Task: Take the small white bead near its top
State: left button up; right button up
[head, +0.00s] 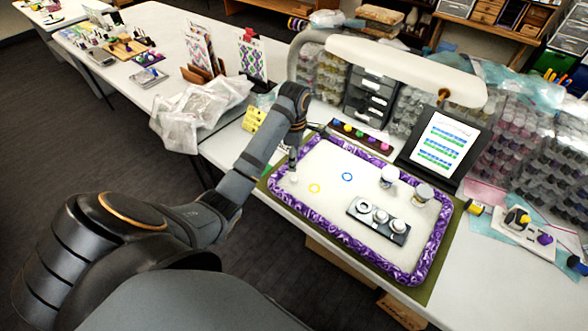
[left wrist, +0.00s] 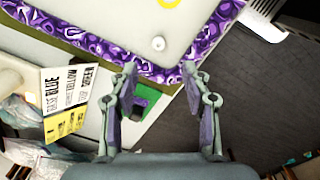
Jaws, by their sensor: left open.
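The small white bead (left wrist: 158,43) lies on the pale mat of the purple-bordered tray (left wrist: 204,40), close to the border. In the head view the white bead (head: 294,179) is a small pale spot near the tray's left end, just below my left gripper (head: 292,160). In the left wrist view my left gripper (left wrist: 159,70) is open, with nothing between its fingers. The bead shows just beyond the fingertips, about midway between them, apart from both. My right gripper is in neither view.
A yellow ring (head: 314,188) and a blue ring (head: 347,177) lie on the mat. Two jars (head: 389,176) (head: 423,193) and a dark holder (head: 365,215) with round pieces stand at the tray's right. A lamp (head: 405,72) arches behind.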

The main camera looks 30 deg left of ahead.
pick_arm(q)
jog(key=b, duration=0.5)
send_over(294, 178)
notch_tip(294, 178, down, 6)
jog(key=shift+d+r, duration=0.1)
jog(key=shift+r, duration=0.1)
notch_tip(294, 178, down, 4)
jog(key=b, duration=0.2)
jog(key=shift+r+b, duration=0.15)
jog(key=shift+b, duration=0.2)
jog(key=shift+w+f, duration=0.1)
jog(key=shift+f, duration=0.25)
jog(key=shift+r, duration=0.1)
jog(key=shift+c, duration=0.9)
jog(key=c, duration=0.6)
jog(key=shift+c, duration=0.4)
